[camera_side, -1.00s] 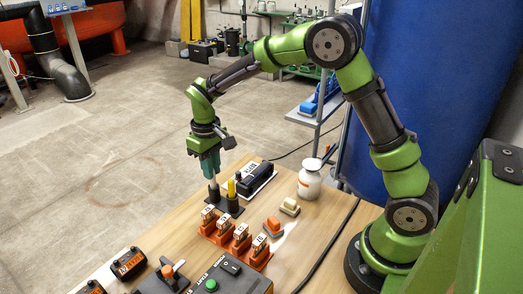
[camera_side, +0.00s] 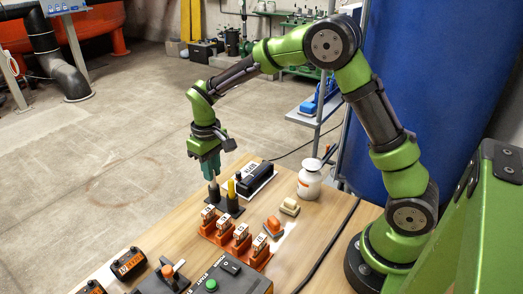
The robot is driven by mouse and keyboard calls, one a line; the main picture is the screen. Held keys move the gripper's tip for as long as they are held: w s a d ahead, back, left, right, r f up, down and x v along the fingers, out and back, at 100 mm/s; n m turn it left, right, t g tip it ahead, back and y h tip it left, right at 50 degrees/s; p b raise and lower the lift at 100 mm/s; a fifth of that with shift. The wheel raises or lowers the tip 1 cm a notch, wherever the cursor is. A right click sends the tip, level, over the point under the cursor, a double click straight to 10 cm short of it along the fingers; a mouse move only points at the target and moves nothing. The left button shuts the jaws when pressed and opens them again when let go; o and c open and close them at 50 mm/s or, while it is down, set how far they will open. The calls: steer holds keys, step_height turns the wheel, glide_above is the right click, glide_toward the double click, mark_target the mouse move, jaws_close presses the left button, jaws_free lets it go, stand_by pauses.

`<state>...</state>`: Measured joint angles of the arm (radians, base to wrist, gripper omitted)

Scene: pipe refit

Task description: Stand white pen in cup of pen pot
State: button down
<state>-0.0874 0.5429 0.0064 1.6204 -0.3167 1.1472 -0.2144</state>
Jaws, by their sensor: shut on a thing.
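My gripper (camera_side: 210,176) points straight down over the far edge of the wooden table. Its teal fingers are shut on the white pen, of which a short pale length (camera_side: 213,184) shows below the fingertips. The pen looks upright, with its lower end at the left cup of the dark pen pot (camera_side: 229,207). At this size I cannot tell how deep the pen sits in the cup. A yellow pen (camera_side: 231,187) stands in the cup beside it, close to the right of my fingers.
A black labelled box (camera_side: 256,178) lies behind the pot. Orange holders (camera_side: 236,239) stand in front of it. A white bottle (camera_side: 309,180), a beige block (camera_side: 290,206) and an orange block (camera_side: 273,226) are to the right. A switch box (camera_side: 225,275) is at the front.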

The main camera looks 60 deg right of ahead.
steer(key=c, duration=1)
jaws_free()
steer(key=shift+o, duration=0.3)
steer(key=shift+o, duration=0.5)
steer(key=shift+r, duration=3.75)
